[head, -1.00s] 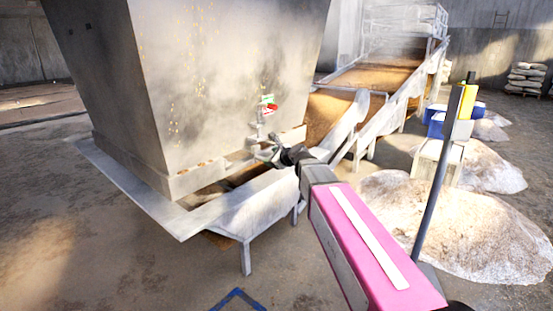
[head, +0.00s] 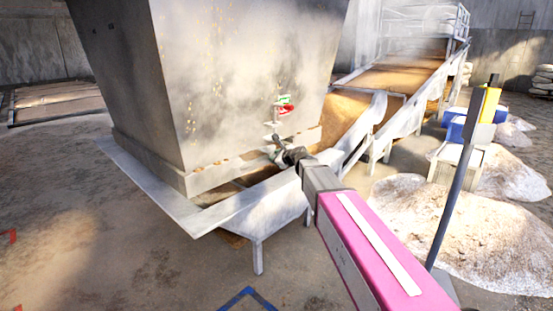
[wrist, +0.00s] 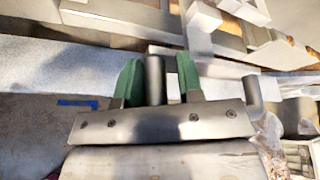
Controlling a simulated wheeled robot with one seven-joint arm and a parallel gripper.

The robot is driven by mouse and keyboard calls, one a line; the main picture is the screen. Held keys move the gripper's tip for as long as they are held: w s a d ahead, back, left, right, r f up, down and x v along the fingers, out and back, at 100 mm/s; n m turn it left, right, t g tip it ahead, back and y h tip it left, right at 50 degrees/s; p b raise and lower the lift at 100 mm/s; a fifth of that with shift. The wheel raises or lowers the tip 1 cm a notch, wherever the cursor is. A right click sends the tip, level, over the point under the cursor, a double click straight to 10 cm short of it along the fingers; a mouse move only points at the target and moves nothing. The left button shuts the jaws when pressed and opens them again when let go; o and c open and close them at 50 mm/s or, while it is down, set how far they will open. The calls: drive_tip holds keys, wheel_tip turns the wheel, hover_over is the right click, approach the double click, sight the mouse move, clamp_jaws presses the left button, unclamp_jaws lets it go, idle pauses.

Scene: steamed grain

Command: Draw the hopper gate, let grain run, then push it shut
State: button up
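The large grey metal hopper (head: 240,80) narrows down to a base above a metal frame. A red and green fitting (head: 285,109) is on its front near the bottom right. My gripper (head: 277,147) is just below that fitting, close to the hopper's lower edge, and small in the head view. In the wrist view its two green fingers (wrist: 157,82) stand apart. A dark upright rod (wrist: 155,78) shows between them, with visible gaps on both sides. I cannot tell whether the rod is the gate's handle. The gate plate itself cannot be made out clearly.
An inclined conveyor (head: 400,75) carries brown grain up at the back right. Pale grain heaps (head: 490,235) lie on the floor at right, near a post with a yellow box (head: 489,104). The metal frame (head: 235,215) under the hopper borders my arm.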

clamp_jaws()
drive_tip(key=shift+s+d+f, duration=0.1)
drive_tip(key=shift+s, duration=0.1)
drive_tip(key=s+d, duration=0.5)
drive_tip(key=d, duration=0.1)
drive_tip(key=shift+d, duration=0.3)
idle(1.5)
idle(5.0)
